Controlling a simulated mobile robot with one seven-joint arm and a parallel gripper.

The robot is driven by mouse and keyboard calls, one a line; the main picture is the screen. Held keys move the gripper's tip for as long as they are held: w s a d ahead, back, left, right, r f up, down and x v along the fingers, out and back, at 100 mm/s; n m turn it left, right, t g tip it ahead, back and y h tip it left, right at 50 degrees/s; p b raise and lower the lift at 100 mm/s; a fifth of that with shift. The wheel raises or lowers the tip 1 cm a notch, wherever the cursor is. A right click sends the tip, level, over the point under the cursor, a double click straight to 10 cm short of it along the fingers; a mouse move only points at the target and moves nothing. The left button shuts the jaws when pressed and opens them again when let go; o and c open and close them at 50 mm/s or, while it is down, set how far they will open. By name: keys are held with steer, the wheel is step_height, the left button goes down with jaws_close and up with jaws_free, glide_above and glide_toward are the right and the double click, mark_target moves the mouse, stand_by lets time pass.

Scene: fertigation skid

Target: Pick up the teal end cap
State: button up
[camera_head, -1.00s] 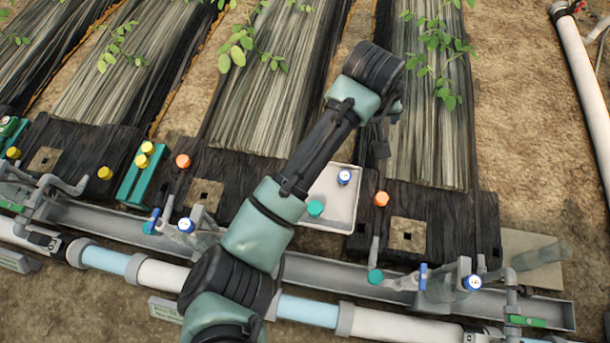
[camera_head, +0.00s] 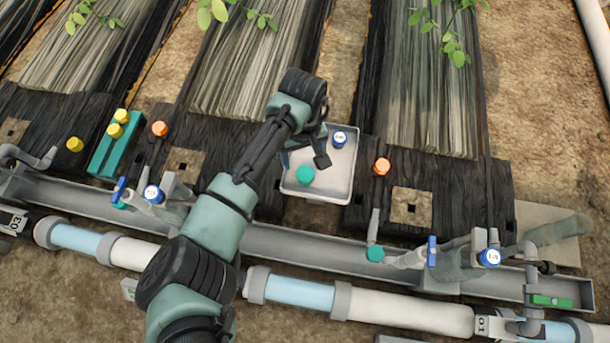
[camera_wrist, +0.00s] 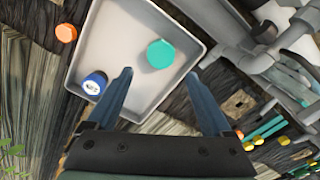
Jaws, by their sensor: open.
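A teal end cap (camera_head: 305,175) lies in the white tray (camera_head: 343,183), near its front-left part in the head view. In the wrist view the teal cap (camera_wrist: 160,54) lies beyond my fingertips, roughly ahead of the gap between them. My gripper (camera_wrist: 160,78) is open and empty above the tray. In the head view my gripper (camera_head: 303,160) is partly hidden by my own arm, and its fingers reach over the tray. A second teal cap (camera_head: 375,254) sits at the end of a grey pipe at the trough, right of the tray.
A blue cap with a white top (camera_head: 339,139) shares the tray; it stands near the left finger in the wrist view (camera_wrist: 94,83). Orange caps (camera_head: 382,165) are on both sides of the tray. Grey pipes and fittings (camera_head: 470,250) line the trough in front.

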mark_target(304, 171)
steer(key=shift+s+d+f+b, duration=0.1)
steer(key=shift+s+f+b, duration=0.1)
steer(key=shift+f+b, duration=1.05)
steer(key=shift+s+f+b, duration=0.15)
steer(key=shift+f+b, duration=0.85)
steer(key=shift+f, duration=0.4)
steer(key=shift+c, duration=0.2)
jaws_close()
